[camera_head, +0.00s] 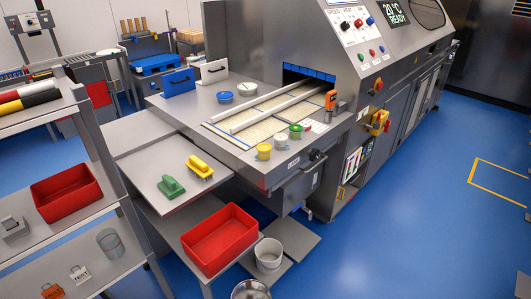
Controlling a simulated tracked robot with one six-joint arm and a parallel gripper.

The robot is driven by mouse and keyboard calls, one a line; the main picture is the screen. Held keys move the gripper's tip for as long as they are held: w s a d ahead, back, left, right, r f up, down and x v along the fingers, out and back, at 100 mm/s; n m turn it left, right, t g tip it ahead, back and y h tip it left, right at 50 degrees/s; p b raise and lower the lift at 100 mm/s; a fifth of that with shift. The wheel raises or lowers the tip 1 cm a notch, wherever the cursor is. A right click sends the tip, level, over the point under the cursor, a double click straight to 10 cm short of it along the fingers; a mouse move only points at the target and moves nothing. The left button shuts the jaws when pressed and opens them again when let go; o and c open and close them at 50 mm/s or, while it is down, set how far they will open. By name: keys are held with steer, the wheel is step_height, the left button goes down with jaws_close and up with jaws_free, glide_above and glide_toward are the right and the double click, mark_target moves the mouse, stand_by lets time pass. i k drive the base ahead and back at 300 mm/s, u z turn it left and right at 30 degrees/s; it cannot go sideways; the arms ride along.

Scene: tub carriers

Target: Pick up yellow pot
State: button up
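A small yellow pot (264,151) stands upright near the front corner of the machine's infeed table (232,165). A white pot (281,140) and a green pot (296,131) stand beside it in a slanting row, toward the right and back. My gripper is not in view, and nothing is seen touching the yellow pot.
Long rails (275,105) cross the table behind the pots. An orange device (331,100) stands to their right. A red bin (220,239) stands below. Blue floor (410,200) is open at right.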

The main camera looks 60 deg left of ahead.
mark_target(264, 149)
steer(key=z, duration=1.2)
steer(key=i, duration=0.95)
steer(key=u, duration=2.4)
